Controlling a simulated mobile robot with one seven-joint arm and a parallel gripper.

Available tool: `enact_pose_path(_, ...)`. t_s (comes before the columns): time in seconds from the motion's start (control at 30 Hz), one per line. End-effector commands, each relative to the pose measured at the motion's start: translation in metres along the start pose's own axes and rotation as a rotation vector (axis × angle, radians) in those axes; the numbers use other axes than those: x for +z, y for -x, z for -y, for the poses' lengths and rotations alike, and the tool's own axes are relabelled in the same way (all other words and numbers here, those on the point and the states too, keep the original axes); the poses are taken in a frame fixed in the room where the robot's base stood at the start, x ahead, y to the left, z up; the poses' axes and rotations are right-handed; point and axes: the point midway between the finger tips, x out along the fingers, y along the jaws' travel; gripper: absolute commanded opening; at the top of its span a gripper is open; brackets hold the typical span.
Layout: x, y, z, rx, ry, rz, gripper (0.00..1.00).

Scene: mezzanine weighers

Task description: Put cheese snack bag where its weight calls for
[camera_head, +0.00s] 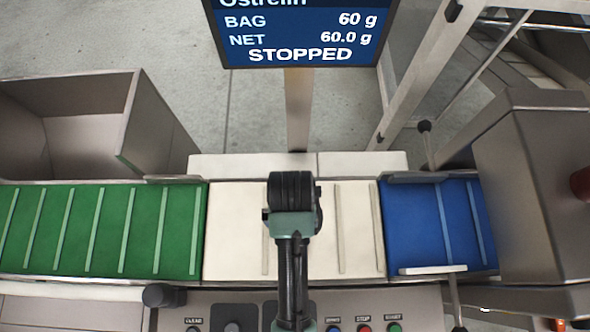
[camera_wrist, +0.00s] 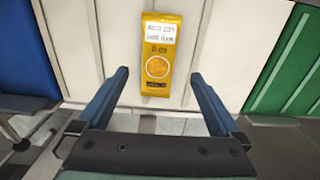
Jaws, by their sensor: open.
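The cheese snack bag (camera_wrist: 158,62), a yellow packet with a white label and a round orange picture, lies on the white weighing belt (camera_wrist: 100,50) in the wrist view. In the head view the bag is hidden under my arm. My gripper (camera_wrist: 160,95) is open and empty, its two blue fingers apart, with the bag beyond and between the fingertips. In the head view my gripper's fingertips are hidden by my wrist over the white belt (camera_head: 360,230). The display (camera_head: 300,35) reads BAG 60 g, NET 60.0 g, STOPPED.
A green belt (camera_head: 100,230) adjoins the white one at left, a blue belt (camera_head: 450,225) at right. An open metal bin (camera_head: 75,125) stands behind the green belt. A metal housing (camera_head: 535,190) is at the right. The front panel has STOP (camera_head: 364,328) and other buttons.

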Motion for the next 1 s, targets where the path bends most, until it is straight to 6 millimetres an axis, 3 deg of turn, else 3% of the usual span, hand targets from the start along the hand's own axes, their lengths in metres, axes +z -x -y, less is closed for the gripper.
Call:
enact_pose_path(0.1, 0.0, -0.016, 0.0, 0.0, 0.0, 0.0, 1.0)
enact_pose_path(0.33, -0.001, -0.032, -0.001, 0.0, -0.001, -0.001, 1.0)
enact_pose_path(0.6, -0.002, -0.069, -0.002, 0.0, 0.0, -0.002, 1.0)
enact_pose_path(0.9, -0.003, -0.073, -0.002, 0.0, 0.0, -0.005, 1.0)
enact_pose_path(1.0, -0.003, -0.073, -0.002, 0.0, 0.0, -0.005, 0.82)
